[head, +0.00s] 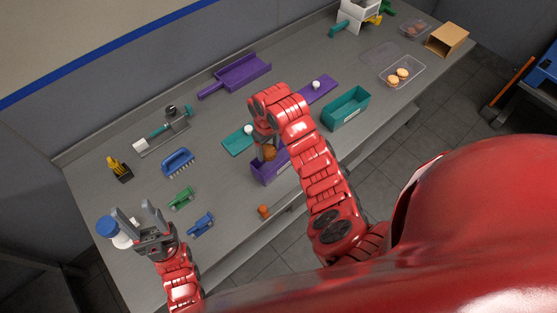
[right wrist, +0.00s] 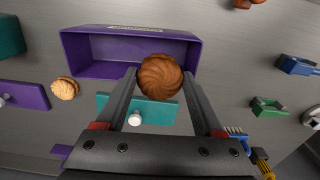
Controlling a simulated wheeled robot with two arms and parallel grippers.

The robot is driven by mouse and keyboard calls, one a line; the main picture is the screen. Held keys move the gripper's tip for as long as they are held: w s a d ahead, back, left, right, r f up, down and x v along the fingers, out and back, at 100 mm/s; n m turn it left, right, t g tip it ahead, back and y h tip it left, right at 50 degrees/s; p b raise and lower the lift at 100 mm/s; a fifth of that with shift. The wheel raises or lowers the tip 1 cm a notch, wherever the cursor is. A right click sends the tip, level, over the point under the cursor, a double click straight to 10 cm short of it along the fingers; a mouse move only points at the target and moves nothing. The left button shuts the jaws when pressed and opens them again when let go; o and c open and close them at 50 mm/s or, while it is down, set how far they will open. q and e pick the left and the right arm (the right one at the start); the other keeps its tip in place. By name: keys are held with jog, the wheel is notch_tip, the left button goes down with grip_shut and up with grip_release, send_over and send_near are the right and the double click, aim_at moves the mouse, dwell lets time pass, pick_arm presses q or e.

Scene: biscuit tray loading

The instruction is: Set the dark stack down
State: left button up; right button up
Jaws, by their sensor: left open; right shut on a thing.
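The dark stack, a brown swirled biscuit stack (right wrist: 160,77), is between the fingers of my right gripper (head: 266,143). It shows in the head view (head: 269,153) just below the fingers. Only its top face shows in the wrist view, so its height and any contact below cannot be told. My left gripper (head: 132,208) is open and empty by a white bottle with a blue cap (head: 107,227).
A teal lid with white knob (right wrist: 157,113) lies beyond the stack. A teal box (head: 345,112), purple lid (head: 319,90) and clear tray with light biscuits (head: 415,75) stand right. Brushes lie left.

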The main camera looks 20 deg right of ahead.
jog(key=b, duration=0.4)
send_over(269, 171)
notch_tip(269, 171, down, 6)
jog(key=shift+s+f, duration=0.1)
jog(key=shift+f, duration=0.5)
notch_tip(269, 171, down, 2)
jog(key=shift+f+p, duration=0.2)
jog(key=shift+p, duration=0.4)
jog(key=shift+f, duration=0.3)
jog(key=shift+f, duration=0.1)
jog(key=shift+f+b, duration=0.15)
jog(key=shift+b, duration=0.15)
jog(key=o, duration=0.5)
